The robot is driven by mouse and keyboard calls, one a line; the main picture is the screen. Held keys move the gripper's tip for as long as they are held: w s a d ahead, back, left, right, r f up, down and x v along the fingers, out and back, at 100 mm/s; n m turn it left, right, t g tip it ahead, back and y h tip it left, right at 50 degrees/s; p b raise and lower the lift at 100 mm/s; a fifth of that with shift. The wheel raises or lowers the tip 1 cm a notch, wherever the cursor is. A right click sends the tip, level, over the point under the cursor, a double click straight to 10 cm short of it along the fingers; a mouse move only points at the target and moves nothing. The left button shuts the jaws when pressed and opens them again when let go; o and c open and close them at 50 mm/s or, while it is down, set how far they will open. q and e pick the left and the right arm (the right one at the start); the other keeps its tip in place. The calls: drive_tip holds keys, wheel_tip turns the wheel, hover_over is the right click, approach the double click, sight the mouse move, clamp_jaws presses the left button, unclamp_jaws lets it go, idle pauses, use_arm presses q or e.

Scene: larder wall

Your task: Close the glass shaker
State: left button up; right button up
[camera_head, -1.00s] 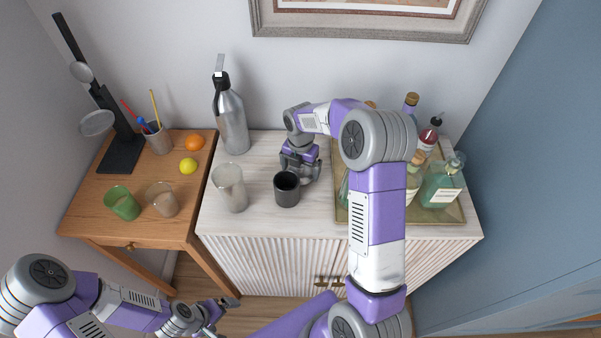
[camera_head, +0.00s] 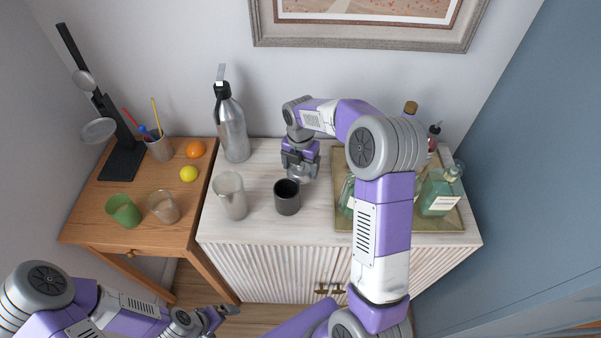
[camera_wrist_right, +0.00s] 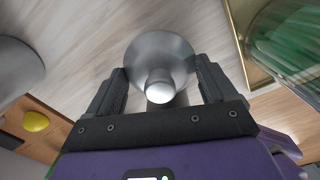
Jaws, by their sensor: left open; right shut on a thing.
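A tall, clear greyish glass vessel (camera_head: 231,197), apparently the glass shaker, stands upright with an open top on the pale cabinet. My right gripper (camera_head: 301,168) is behind and right of it, shut on a silvery metal lid (camera_head: 301,179). In the right wrist view, the lid (camera_wrist_right: 160,55) is round with a small shiny knob and sits between the fingers of my right gripper (camera_wrist_right: 158,88). Whether it touches the cabinet is unclear. My left gripper (camera_head: 222,315) is open and empty, low in front of the furniture.
A dark cup (camera_head: 287,198) stands between the glass vessel and my right gripper. A steel bottle (camera_head: 231,125) stands behind. A tray (camera_head: 424,224) with several bottles is at right. The wooden table (camera_head: 95,205) at left holds a green glass (camera_head: 123,212), a clear glass (camera_head: 163,208) and fruit.

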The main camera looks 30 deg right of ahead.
wheel_tip(320, 180, up, 5)
drive_tip(key=shift+r+p, duration=0.1)
drive_tip(key=shift+p, duration=0.2)
